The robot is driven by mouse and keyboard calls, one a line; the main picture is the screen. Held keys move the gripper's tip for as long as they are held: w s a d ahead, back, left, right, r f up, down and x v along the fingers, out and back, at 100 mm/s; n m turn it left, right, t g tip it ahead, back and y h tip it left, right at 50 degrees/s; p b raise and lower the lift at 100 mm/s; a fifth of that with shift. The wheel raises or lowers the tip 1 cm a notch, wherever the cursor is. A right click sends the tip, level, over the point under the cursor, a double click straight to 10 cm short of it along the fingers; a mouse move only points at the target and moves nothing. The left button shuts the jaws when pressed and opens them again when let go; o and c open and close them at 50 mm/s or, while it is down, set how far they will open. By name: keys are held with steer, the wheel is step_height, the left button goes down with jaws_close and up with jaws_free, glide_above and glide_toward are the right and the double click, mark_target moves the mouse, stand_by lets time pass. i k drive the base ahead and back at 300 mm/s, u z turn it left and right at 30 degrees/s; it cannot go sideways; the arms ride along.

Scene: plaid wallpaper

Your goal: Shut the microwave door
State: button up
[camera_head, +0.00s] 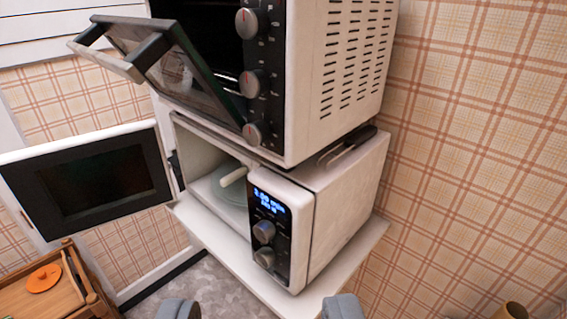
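The white microwave (340,215) stands on a white shelf, with a lit blue display and two knobs on its front panel. Its door (95,180), white with a dark window, hangs wide open to the left. Inside lies a pale greenish plate (228,188) with a cream rod-like item (233,176) over it. My gripper (260,309) shows only as two grey fingertips at the bottom edge, wide apart with nothing between them. It is in front of and below the microwave, well away from the door.
A toaster oven (330,75) sits on top of the microwave, its glass door (170,65) tilted partly open above the microwave door. A wooden tray (45,290) with an orange lid is at lower left. The grey floor (205,285) is clear. Plaid wall at right.

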mark_target(119, 181)
steer(key=u, duration=1.35)
steer(key=i, duration=1.15)
steer(key=z, duration=1)
